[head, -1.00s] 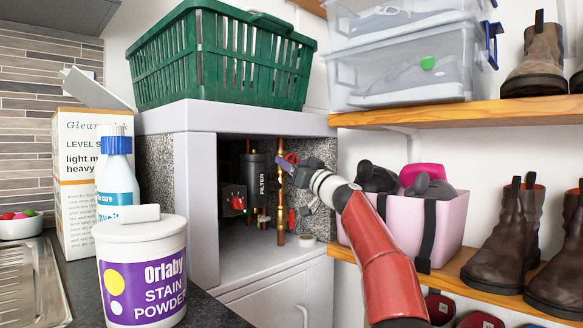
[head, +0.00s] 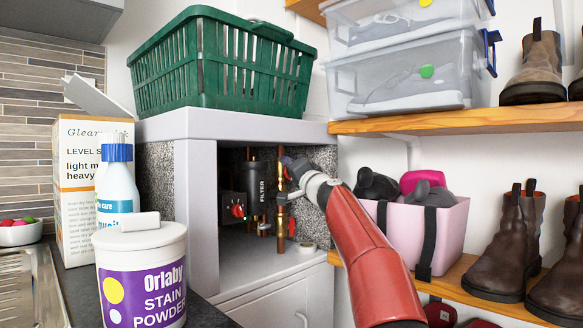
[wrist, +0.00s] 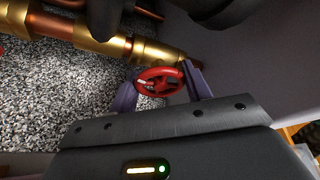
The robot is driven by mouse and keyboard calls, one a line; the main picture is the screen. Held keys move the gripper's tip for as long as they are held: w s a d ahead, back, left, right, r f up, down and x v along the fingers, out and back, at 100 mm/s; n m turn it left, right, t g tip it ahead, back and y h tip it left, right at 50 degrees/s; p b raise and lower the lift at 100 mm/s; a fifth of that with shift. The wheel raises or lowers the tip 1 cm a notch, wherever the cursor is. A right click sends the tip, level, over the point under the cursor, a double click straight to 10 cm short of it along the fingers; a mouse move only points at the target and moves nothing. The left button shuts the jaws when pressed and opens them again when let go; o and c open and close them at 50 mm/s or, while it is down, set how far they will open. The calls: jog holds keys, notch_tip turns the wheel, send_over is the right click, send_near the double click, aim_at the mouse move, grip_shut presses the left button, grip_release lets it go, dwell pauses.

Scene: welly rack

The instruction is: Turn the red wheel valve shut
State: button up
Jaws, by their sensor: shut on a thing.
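The red wheel valve (wrist: 160,72) shows in the wrist view, on the brass pipe fitting (wrist: 135,45). My gripper (wrist: 157,80) has one purple finger at each side of the wheel's rim and is shut on it. In the head view my gripper (head: 289,164) reaches into the open cupboard at the upper part of the brass pipe (head: 281,215). There the wheel is hidden behind my gripper.
A black filter (head: 259,185) and a box with a red knob (head: 237,211) stand left of the pipe. A lower red handle (head: 291,227) sits below my gripper. The cupboard wall (head: 203,210) bounds the left. A pink basket (head: 455,240) stands close right of my arm.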

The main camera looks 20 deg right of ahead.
jog(key=shift+m+g+h+p, duration=0.3)
jog(key=shift+m+h+p, duration=0.15)
jog(key=shift+m, duration=0.45)
jog(key=shift+f, duration=0.1)
jog(key=o, duration=0.9)
jog(key=shift+s+f+b, duration=0.25)
jog(key=shift+s+b, duration=0.65)
jog(key=shift+s, duration=0.35)
jog(key=shift+s+f+b, duration=0.2)
jog(key=shift+s+b, duration=0.7)
jog(key=shift+s, duration=0.4)
jog(key=shift+s+f+b, duration=0.25)
jog(key=shift+s+b, duration=0.65)
jog(key=shift+s, duration=0.35)
jog(key=shift+o, duration=0.2)
